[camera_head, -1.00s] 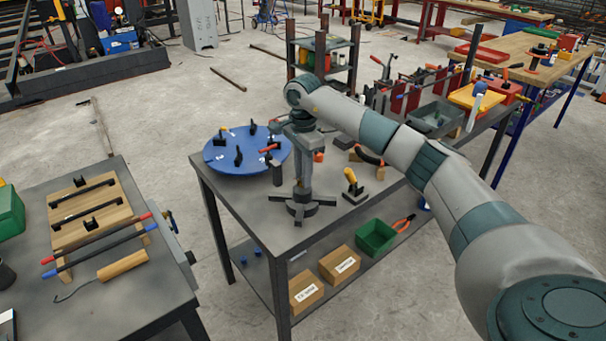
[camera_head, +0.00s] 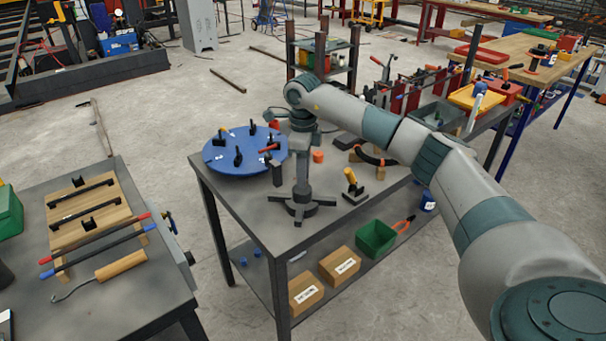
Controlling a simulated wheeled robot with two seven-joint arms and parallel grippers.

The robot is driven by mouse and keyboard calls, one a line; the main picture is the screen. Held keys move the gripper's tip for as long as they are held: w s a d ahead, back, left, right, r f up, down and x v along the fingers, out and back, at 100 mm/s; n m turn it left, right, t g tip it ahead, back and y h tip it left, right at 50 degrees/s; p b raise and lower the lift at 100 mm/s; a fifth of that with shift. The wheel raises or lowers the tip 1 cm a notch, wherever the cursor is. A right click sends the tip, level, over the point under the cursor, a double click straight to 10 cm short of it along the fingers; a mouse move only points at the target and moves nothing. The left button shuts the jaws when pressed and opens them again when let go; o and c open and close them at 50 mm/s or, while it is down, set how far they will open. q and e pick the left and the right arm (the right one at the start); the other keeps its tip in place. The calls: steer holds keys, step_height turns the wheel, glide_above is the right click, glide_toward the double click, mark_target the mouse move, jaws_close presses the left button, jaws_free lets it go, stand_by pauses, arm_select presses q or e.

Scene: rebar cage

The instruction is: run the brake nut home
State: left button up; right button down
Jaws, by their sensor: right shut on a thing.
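A grey post (camera_head: 302,172) on a splayed foot stands upright near the front of the middle bench. My right arm reaches in from the right, and its wrist is above the post. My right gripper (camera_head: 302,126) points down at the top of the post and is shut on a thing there. The brake nut is hidden by the gripper and wrist, so its seating cannot be seen. My left gripper is not in view.
A blue disc (camera_head: 228,158) with black clamps lies left of the post. A yellow-handled toggle clamp (camera_head: 352,186) and an orange cylinder (camera_head: 318,156) stand to its right. The lower shelf holds a green bin (camera_head: 376,238) and cartons (camera_head: 340,265).

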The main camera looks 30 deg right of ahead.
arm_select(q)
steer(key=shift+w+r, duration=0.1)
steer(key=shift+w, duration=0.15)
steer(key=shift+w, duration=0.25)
arm_select(e)
steer(key=c, duration=1.5)
jaws_free()
steer(key=shift+c, duration=0.2)
steer(key=shift+r, duration=0.6)
step_height(320, 180, up, 4)
steer(key=shift+f+b, duration=0.25)
steer(key=shift+b, duration=0.3)
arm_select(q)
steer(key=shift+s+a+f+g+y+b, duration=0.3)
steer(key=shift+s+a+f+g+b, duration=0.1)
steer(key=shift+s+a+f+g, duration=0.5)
arm_select(e)
step_height(320, 180, up, 13)
